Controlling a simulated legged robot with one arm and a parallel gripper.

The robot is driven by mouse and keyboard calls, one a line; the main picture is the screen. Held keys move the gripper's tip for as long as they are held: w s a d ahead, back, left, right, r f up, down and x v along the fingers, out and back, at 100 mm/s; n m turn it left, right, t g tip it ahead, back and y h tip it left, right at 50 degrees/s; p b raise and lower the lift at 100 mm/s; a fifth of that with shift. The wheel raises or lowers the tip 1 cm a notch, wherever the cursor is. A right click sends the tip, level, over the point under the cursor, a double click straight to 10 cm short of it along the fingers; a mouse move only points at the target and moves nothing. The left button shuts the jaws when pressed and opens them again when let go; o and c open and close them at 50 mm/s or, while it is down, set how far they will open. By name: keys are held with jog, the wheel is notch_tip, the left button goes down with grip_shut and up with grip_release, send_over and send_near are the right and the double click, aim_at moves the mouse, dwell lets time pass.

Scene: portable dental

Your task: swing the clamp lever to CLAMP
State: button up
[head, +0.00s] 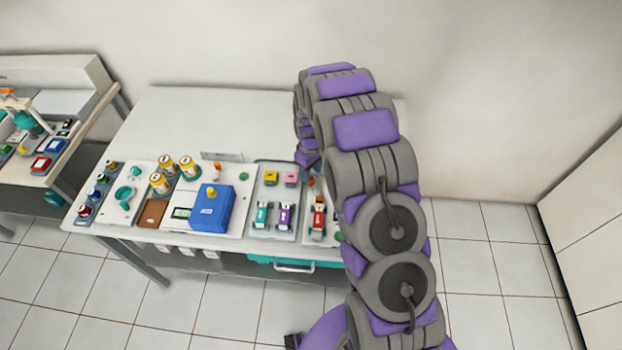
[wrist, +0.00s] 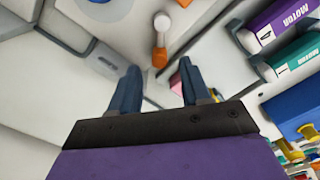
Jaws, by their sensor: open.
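The clamp lever (wrist: 160,57), with orange ends and a pale middle, shows in the wrist view on a white surface. My gripper (wrist: 158,66) is open, its two blue-grey fingers spread apart. In the wrist view the lever's near orange end appears between the fingertips; I cannot tell whether they touch it. No CLAMP marking is readable. In the head view, a small orange part (head: 312,183) shows beside my arm, above the red motor piece (head: 318,217). My gripper's fingers cannot be made out there.
A grey tray (head: 273,230) holds teal and purple motor pieces and small yellow and pink blocks. The purple motor (wrist: 283,20) shows right of my fingers. A blue box (head: 211,208) and yellow-topped cylinders stand further left. The table's back strip (head: 220,110) is bare.

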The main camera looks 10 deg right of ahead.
aim_at(311, 178)
jog(key=shift+f, duration=2.05)
grip_shut()
